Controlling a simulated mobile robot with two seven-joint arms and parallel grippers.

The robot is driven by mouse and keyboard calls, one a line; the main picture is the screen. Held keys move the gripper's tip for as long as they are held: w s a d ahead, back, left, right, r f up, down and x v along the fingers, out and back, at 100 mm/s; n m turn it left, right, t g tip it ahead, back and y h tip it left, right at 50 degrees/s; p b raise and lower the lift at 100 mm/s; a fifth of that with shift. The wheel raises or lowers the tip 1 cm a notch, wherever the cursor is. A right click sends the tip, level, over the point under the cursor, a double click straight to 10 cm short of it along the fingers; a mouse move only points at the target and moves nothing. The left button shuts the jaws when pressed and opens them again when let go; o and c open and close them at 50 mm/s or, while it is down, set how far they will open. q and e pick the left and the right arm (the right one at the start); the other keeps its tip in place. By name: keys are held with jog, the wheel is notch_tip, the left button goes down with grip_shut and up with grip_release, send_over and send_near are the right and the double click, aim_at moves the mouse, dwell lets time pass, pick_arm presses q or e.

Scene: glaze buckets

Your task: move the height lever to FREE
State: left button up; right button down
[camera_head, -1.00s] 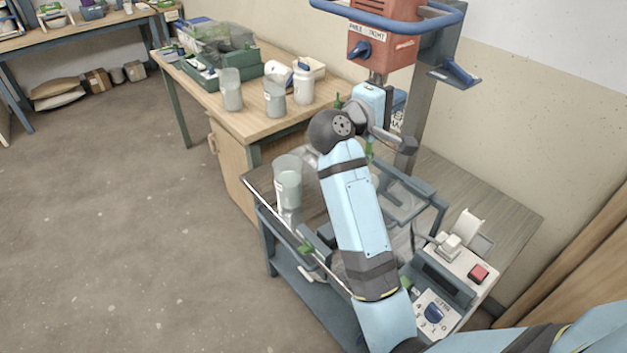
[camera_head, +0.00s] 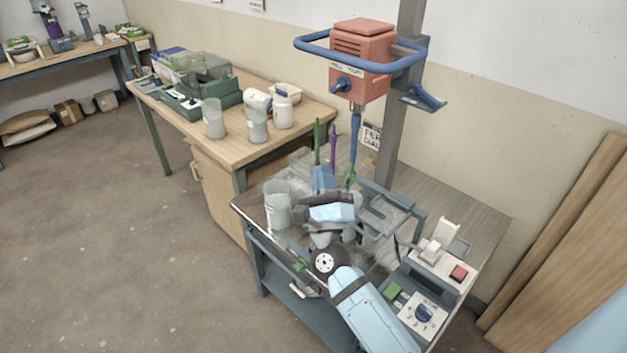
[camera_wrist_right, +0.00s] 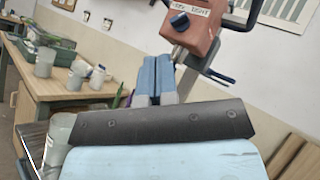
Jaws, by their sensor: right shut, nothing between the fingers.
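The orange mixer head (camera_head: 362,62) stands on a grey column above the cart. A blue knob (camera_head: 343,85) is on its front beside a small label that seems to end in "TIGHT"; the knob also shows in the right wrist view (camera_wrist_right: 180,22). A blue lever (camera_head: 427,98) sticks out on a bracket at the column's right side. I cannot read a FREE mark by that lever. My right gripper (camera_head: 323,172) is below and left of the head, apart from both controls. Its fingers (camera_wrist_right: 157,66) are pressed together and empty in the right wrist view. My left gripper is not in view.
A blue ring handle (camera_head: 300,42) surrounds the head. A stirrer shaft (camera_head: 354,135) hangs below it. A clear bucket (camera_head: 277,205) stands at the cart's left edge. A control box (camera_head: 424,312) with a dial is at the front right. A wooden bench (camera_head: 250,146) stands behind left.

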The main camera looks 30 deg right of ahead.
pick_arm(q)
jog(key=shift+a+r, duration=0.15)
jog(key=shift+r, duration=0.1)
pick_arm(e)
jog(key=n+y, duration=0.1)
jog(key=a+f+n, duration=0.1)
jog(key=shift+s+a+n+t+y, duration=0.1)
jog(key=shift+s+n+t+y, duration=0.1)
jog(key=shift+n+t+y, duration=0.15)
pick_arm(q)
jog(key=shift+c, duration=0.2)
